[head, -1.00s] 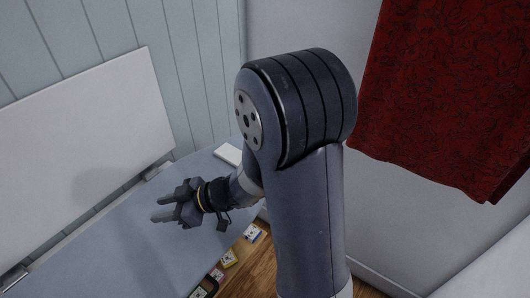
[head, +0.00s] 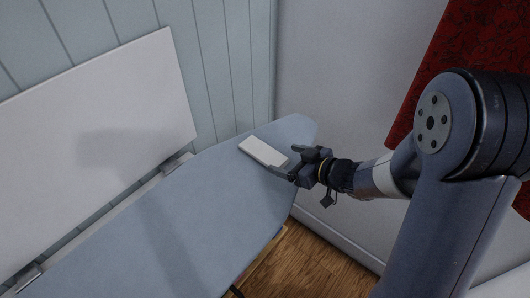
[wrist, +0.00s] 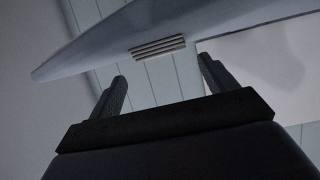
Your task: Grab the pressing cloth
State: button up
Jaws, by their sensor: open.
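The pressing cloth appears to be the white folded stack (head: 262,151) lying flat near the narrow end of the blue-grey ironing board (head: 190,215). In the wrist view, which looks upside down, its layered edge (wrist: 158,46) lies against the board surface (wrist: 205,22), ahead of and roughly between my fingers. My gripper (head: 285,161) is open and empty at the right end of the cloth, one finger on each side in the head view. The fingers (wrist: 162,72) look apart from the cloth in the wrist view. Whether they overlap its near edge is unclear.
A white panel (head: 95,105) stands along the board's far side against the planked wall (head: 225,60). A red patterned cloth (head: 455,45) hangs at the right. Wooden floor (head: 315,262) shows below the board. Most of the board is bare.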

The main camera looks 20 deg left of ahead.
aim_at(269, 155)
jog(key=x, duration=0.5)
jog(key=shift+s+a+f, duration=0.15)
jog(key=shift+s, duration=0.05)
jog(key=shift+c, duration=0.2)
jog(key=c, duration=1)
